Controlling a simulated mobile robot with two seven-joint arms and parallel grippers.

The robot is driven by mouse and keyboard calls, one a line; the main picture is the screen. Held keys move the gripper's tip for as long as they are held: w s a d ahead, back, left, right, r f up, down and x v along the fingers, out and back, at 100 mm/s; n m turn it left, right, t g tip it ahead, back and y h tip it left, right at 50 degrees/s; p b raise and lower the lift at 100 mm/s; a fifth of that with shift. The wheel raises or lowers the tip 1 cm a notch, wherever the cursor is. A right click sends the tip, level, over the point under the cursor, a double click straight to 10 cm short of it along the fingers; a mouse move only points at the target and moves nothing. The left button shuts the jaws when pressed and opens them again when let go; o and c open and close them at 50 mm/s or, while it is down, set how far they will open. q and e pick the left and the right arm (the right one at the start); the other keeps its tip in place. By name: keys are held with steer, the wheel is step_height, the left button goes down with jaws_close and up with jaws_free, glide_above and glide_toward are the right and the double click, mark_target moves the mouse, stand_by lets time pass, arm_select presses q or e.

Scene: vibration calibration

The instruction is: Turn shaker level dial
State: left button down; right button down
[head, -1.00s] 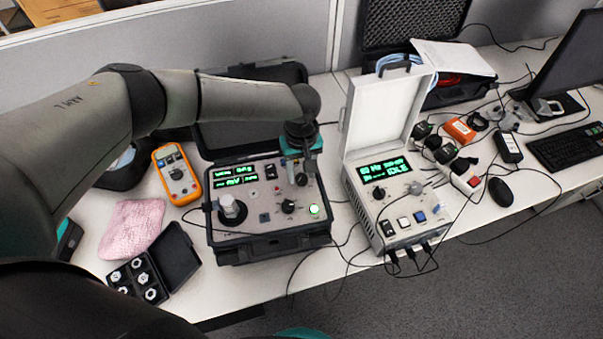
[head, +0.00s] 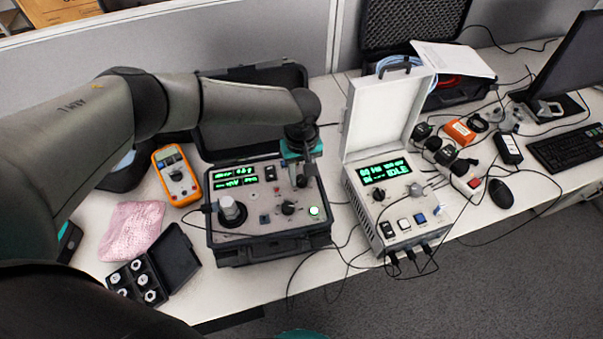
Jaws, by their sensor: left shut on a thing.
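The open black case (head: 225,245) holds a grey panel with green displays (head: 235,177) and a silver cylinder (head: 230,208) at its left. My left gripper (head: 301,175) points down at the panel's upper right and is shut on a small dark dial (head: 301,181), apparently the shaker level dial; its label is too small to read. The fingers hide part of the dial. A second dark knob (head: 288,208) sits below it, near a lit green button (head: 314,211). My right gripper is not in view.
A white-lidded box (head: 385,195) with a display reading IDLE stands to the right, cables (head: 412,262) hanging off its front. An orange multimeter (head: 175,175), a pink cloth (head: 131,230) and a small black case of fittings (head: 178,258) lie left. The case's raised lid stands behind my gripper.

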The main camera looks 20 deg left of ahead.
arm_select(q)
steer(key=m+p, duration=0.2)
steer(key=p, duration=0.2)
steer(key=shift+s+r, duration=0.1)
steer(key=shift+r, duration=0.05)
steer(key=shift+m+p, duration=0.5)
steer(key=shift+m, duration=0.2)
steer(key=m, duration=0.2)
steer(key=shift+m+p, duration=0.3)
steer(key=m, duration=1)
steer(key=shift+m, duration=0.4)
steer(key=m, duration=0.9)
steer(key=shift+m, duration=0.6)
